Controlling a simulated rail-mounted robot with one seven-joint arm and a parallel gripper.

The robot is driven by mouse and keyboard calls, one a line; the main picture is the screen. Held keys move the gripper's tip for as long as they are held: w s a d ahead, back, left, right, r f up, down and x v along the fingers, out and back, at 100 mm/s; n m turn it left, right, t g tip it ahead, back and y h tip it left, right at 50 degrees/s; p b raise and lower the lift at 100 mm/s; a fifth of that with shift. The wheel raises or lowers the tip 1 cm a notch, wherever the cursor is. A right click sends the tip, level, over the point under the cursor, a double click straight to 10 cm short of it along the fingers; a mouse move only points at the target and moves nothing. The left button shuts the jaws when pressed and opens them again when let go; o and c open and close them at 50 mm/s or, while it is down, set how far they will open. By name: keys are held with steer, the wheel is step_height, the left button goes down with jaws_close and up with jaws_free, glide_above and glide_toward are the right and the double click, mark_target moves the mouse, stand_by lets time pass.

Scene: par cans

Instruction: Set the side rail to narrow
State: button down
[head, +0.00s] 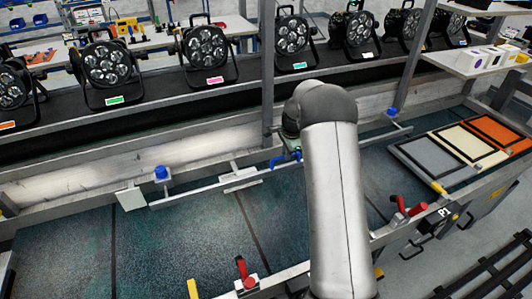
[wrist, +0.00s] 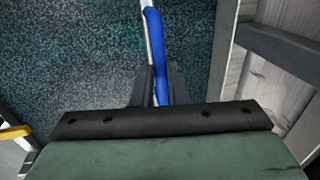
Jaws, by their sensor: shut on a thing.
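The side rail (head: 205,188) is a long thin grey bar above the dark green conveyor surface, running along its back side. A blue knob (head: 160,172) stands near its left end and another blue knob (head: 392,111) near its right end. A blue handle (head: 280,160) is at the rail's middle, partly hidden by my arm. In the wrist view my gripper (wrist: 160,88) is shut on the blue handle (wrist: 154,40), which passes between the two dark fingers. The head view mostly hides my gripper behind my arm.
Several par cans (head: 205,50) stand on a dark shelf behind the conveyor. Red-handled clamps (head: 244,270) sit along the front edge. Grey, cream and orange framed panels (head: 432,158) lie at the right. A grey post (head: 267,70) rises behind my arm. The left conveyor surface is clear.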

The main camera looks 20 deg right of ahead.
steer(key=shift+s+f, duration=0.1)
steer(key=shift+s, duration=0.1)
steer(key=c, duration=1.5)
jaws_free()
steer(key=shift+s, duration=0.15)
steer(key=shift+o, duration=0.2)
steer(key=shift+r, duration=0.2)
steer(key=b+v, duration=0.2)
steer(key=v, duration=1.5)
steer(key=shift+w, duration=0.2)
steer(key=shift+d+r, duration=0.1)
steer(key=shift+r, duration=0.05)
